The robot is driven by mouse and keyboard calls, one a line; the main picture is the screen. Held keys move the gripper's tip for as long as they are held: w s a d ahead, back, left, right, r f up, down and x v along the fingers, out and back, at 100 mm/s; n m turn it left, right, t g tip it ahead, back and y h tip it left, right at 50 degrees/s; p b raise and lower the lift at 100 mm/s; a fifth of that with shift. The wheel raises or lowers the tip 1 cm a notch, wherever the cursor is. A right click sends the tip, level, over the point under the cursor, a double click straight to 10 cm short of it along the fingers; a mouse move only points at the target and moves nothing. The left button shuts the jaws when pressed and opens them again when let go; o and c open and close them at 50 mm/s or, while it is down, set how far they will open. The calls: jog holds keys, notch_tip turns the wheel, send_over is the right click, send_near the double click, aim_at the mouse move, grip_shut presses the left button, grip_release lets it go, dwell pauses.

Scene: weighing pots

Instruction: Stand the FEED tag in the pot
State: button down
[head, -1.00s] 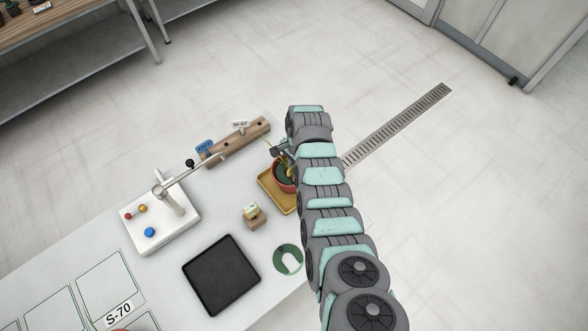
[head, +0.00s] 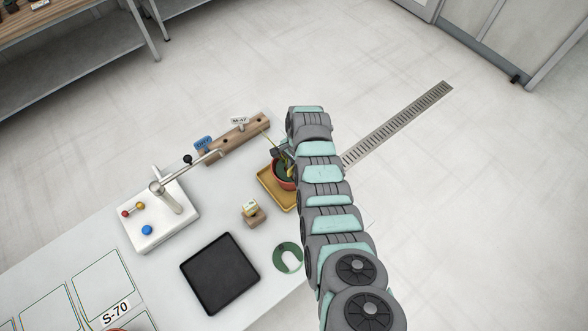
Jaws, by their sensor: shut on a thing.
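A blue tag (head: 204,143), its lettering too small to read surely, stands at the left end of the wooden rack (head: 219,147). A red pot (head: 279,180) with dark contents and a yellowish stem or leaf (head: 268,146) sits on a yellow square tray (head: 268,195). My gripper (head: 281,152) is at the pot's far rim, partly hidden by my arm. It appears shut on the pot, though the contact is not clear. The pot's right side is hidden behind my arm.
A white tag (head: 239,121) stands farther along the rack. A white device with a lever (head: 164,234) stands left. A small wooden block with a label (head: 254,217), a black tray (head: 220,273) and a green disc (head: 288,257) lie nearer.

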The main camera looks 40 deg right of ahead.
jog(key=shift+f+b, duration=0.65)
jog(key=shift+f, duration=0.35)
jog(key=c, duration=1.4)
grip_release()
jog(key=shift+r, duration=0.15)
jog(key=r, duration=0.3)
jog(key=d+r, duration=0.1)
jog(key=r, duration=0.3)
jog(key=r+b, duration=0.1)
jog(key=r, duration=0.2)
jog(key=shift+d+r, duration=0.15)
jog(key=shift+r, duration=0.25)
